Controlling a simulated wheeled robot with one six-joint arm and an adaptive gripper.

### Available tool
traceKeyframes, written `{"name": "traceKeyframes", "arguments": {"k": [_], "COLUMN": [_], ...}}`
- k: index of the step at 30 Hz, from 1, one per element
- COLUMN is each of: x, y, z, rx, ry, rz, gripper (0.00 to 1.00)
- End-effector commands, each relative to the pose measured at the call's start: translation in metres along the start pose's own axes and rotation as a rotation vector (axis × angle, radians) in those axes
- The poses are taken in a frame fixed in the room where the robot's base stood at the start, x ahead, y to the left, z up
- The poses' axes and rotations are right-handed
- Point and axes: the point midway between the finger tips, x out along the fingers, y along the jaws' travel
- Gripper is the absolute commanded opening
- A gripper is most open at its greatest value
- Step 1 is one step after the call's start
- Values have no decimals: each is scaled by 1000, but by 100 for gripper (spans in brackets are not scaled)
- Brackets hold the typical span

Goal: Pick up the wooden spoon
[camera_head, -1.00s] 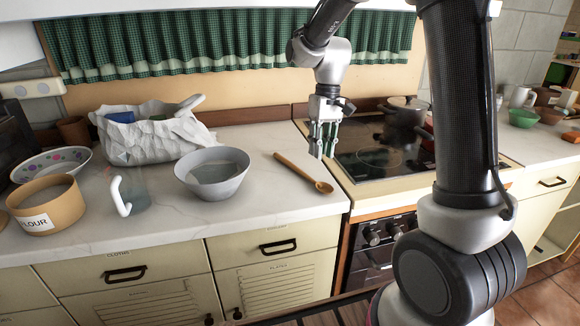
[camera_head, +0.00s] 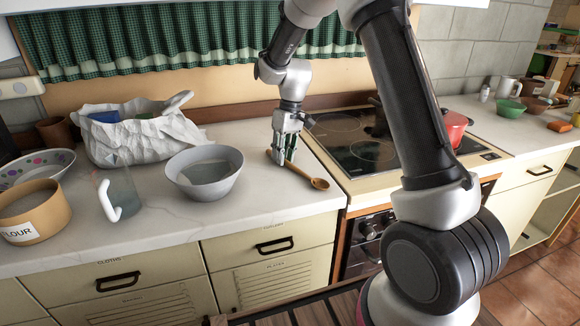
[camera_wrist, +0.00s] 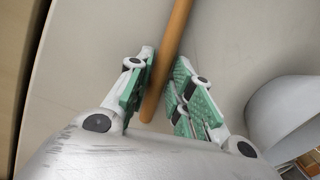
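The wooden spoon (camera_head: 319,183) lies on the pale countertop, its bowl toward the front right. My gripper (camera_head: 284,160) points down over the spoon's handle and hides part of it. In the wrist view, the brown handle (camera_wrist: 178,25) runs between the two green-padded fingers of my gripper (camera_wrist: 163,72), with its end just inside them. Narrow gaps show between the handle and the fingers, so my gripper looks open around it. The spoon's bowl is out of the wrist view.
A grey bowl (camera_head: 203,190) stands left of the spoon. A glass jug (camera_head: 122,192), a flour canister (camera_head: 45,222) and a crumpled white bag (camera_head: 105,140) are farther left. The hob (camera_head: 345,150) with a red pot (camera_head: 453,128) is to the right.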

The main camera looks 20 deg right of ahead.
Motion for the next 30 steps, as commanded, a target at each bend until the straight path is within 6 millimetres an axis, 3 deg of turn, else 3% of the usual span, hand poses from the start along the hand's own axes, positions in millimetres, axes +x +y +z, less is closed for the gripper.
{"name": "traceKeyframes", "arguments": {"k": [5,9,19,23,30], "x": [0,0,-3,-21,-71], "y": [0,0,-1,-4,-14], "z": [0,0,0,-1,-1], "rx": [0,0,0,-1,-1], "ry": [0,0,1,4,5], "rz": [0,0,0,0,1], "gripper": [22,0,0,0,0]}}
